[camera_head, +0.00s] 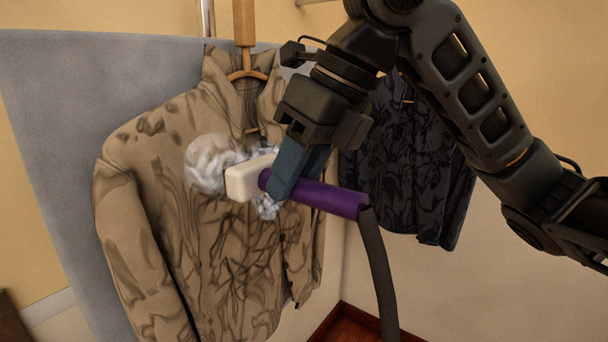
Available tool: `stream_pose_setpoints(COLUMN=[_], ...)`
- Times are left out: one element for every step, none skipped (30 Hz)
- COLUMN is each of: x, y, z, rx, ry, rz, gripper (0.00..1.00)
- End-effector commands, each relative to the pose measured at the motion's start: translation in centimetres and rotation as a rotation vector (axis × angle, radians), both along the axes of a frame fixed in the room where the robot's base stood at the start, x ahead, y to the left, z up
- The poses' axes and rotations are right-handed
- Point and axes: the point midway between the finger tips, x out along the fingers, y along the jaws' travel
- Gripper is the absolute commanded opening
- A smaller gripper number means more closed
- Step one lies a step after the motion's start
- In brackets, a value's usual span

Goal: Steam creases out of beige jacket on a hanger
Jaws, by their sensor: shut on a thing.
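The beige jacket (205,253) hangs on a wooden hanger (246,74) in front of a grey panel. Dark crease marks show over its front, shoulder and sleeve. My gripper (292,182) is shut on the purple handle of the steamer (325,197). The steamer's cream head (246,180) points left at the jacket's upper chest; I cannot tell whether it touches the cloth. White steam (208,163) puffs around the head and hides part of the chest. My arm and the steamer cover part of the jacket's right side.
A dark creased jacket (410,165) hangs on the wall at right, partly behind my arm. The grey panel (60,120) stands behind the beige jacket. A dark hose (377,265) hangs from the steamer's handle. Bare wall lies at lower right.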

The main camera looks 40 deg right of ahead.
Motion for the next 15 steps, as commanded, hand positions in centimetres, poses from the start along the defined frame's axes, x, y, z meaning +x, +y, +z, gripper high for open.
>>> stream_pose_setpoints(x=[0.2, 0.3, 0.5, 0.6, 0.7, 0.9, 1.0, 1.1, 1.3, 1.4, 1.4, 1.4, 1.3, 1.3, 1.3], y=[0.1, 0.1, 0.2, 0.2, 0.2, 0.2, 0.3, 0.3, 0.4, 0.4, 0.4, 0.4, 0.4, 0.4, 0.4], z=[0.0, 0.0, 0.0, 0.0, 0.0, 0.0, 0.0, 0.0, 0.0, 0.0, -0.2, -0.5, -0.6, -0.7, -0.9], rx=[0.000, -0.001, -0.001, -0.001, -0.001, -0.001, -0.001, -0.001, -0.001, -0.001, -0.001, -0.001, -0.001, -0.001, -0.001], ry=[0.000, -0.001, -0.001, -0.001, -0.001, -0.001, -0.001, -0.001, -0.001, -0.001, -0.001, -0.002, -0.002, -0.002, -0.002], rz=[0.001, 0.001, 0.001, 0.001, 0.001, -0.001, -0.001, -0.001, -0.001, -0.001, -0.001, -0.001, -0.001, -0.001, -0.001], gripper=[0.05, 0.05, 0.05, 0.05, 0.05, 0.05, 0.05, 0.05, 0.05, 0.05, 0.05, 0.05, 0.05, 0.05, 0.05])
